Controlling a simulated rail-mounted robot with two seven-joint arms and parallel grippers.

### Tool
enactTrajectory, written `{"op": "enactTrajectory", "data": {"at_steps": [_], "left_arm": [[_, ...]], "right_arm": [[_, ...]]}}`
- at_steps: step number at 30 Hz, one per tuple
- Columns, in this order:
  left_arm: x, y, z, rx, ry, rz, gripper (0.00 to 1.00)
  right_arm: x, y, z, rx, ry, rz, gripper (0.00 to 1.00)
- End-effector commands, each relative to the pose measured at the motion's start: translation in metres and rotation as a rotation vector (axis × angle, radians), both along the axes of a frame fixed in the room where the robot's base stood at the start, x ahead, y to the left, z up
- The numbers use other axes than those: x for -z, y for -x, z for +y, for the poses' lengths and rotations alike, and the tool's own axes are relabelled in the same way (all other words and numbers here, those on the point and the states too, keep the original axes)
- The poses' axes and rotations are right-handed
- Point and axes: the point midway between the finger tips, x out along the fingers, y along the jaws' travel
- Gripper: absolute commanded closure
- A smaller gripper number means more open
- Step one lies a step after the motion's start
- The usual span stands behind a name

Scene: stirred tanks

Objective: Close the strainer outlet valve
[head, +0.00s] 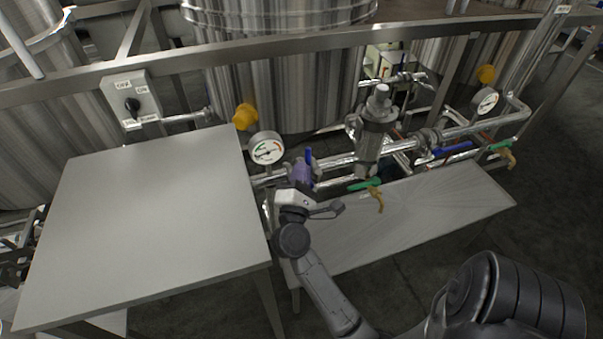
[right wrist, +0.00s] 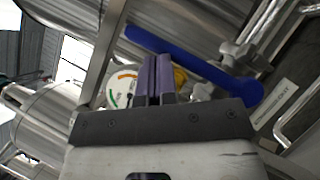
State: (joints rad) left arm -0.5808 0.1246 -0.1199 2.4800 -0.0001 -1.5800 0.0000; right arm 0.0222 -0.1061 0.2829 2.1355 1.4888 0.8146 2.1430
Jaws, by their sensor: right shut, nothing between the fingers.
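The strainer (head: 372,135) is an upright metal body on the pipe run behind the low bench. A blue valve lever (head: 309,158) stands near the pipe to its left, pointing up across the pipe. A second blue lever (head: 453,149) lies along the pipe to its right. No label shows which one is the outlet valve. My right gripper (head: 301,170) is shut and empty, close beside the left lever. In the right wrist view the purple fingers (right wrist: 154,78) are together, with a long blue lever (right wrist: 190,60) just beyond them; contact is unclear. My left gripper is out of view.
A pressure gauge (head: 266,149) stands just left of my right gripper. Green-handled taps (head: 365,184) sit low near the bench (head: 430,210). A grey table (head: 150,220) fills the left. A frame rail (head: 280,45) crosses above, and a switch box (head: 131,99) hangs on it.

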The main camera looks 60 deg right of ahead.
Motion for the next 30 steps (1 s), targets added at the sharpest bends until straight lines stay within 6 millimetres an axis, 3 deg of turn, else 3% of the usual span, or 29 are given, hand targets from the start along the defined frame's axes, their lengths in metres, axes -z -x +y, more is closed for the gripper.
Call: {"op": "enactTrajectory", "data": {"at_steps": [6, 18, 30], "left_arm": [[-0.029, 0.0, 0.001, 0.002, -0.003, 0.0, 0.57], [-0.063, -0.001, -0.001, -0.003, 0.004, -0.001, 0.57], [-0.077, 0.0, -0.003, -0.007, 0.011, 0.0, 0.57]], "right_arm": [[-0.044, 0.001, 0.002, 0.002, -0.002, -0.003, 1.0], [-0.083, 0.077, -0.014, 0.003, -0.002, 0.003, 1.0], [-0.102, 0.113, -0.021, 0.001, -0.002, 0.003, 1.0]]}}
